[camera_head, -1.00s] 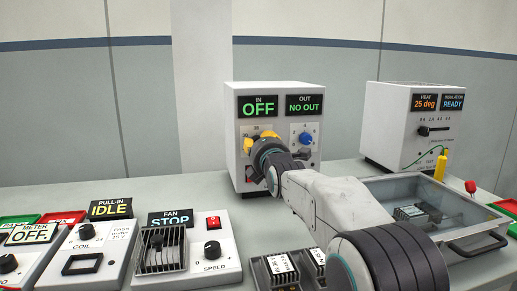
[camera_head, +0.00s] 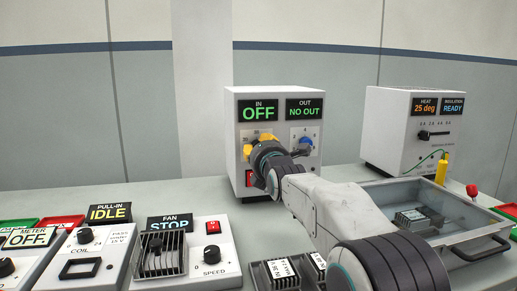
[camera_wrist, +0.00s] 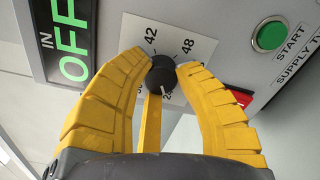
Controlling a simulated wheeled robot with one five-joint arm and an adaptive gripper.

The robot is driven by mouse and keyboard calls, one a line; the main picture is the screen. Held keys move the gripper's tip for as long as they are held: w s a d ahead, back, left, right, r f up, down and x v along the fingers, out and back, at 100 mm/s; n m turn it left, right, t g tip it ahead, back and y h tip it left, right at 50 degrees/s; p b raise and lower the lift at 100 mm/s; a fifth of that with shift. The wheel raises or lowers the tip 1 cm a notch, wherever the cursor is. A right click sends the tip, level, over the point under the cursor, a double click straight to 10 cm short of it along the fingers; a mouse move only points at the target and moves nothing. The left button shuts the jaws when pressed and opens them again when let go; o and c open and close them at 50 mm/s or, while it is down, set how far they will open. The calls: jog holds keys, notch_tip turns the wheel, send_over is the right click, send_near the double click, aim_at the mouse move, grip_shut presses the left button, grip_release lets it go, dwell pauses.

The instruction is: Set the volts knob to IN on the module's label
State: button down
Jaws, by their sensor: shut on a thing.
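In the head view my gripper (camera_head: 256,148) hides the knob. The IN display (camera_head: 258,110) reads OFF. Two modules (camera_head: 282,271) with white labels sit at the front; their print is too small to read surely.
The OUT display (camera_head: 305,108) reads NO OUT, above a blue knob (camera_head: 305,145) close to my arm. The wrist view shows a green START button (camera_wrist: 269,36) and part of a red switch (camera_wrist: 240,98). A grey tray (camera_head: 478,240) stands right, fan box (camera_head: 213,262) left.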

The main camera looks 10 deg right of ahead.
jog(key=c, duration=0.9)
grip_release()
jog(key=shift+s, duration=0.1)
jog(key=s, duration=1.1)
jog(key=shift+s, duration=0.4)
jog(key=shift+r, duration=0.1)
jog(key=s+m+g+p, duration=0.5)
jog(key=s+m+p, duration=0.3)
jog(key=s, duration=0.3)
jog(key=s+m+g+p, duration=0.4)
jog(key=s+m+p, duration=0.4)
jog(key=s+p, duration=0.2)
jog(key=s+m+g+p, duration=0.5)
jog(key=s+m+p, duration=0.3)
jog(key=s+p, duration=0.3)
jog(key=shift+s+r+g, duration=0.2)
jog(key=shift+s+g, duration=0.1)
jog(key=shift+s, duration=0.05)
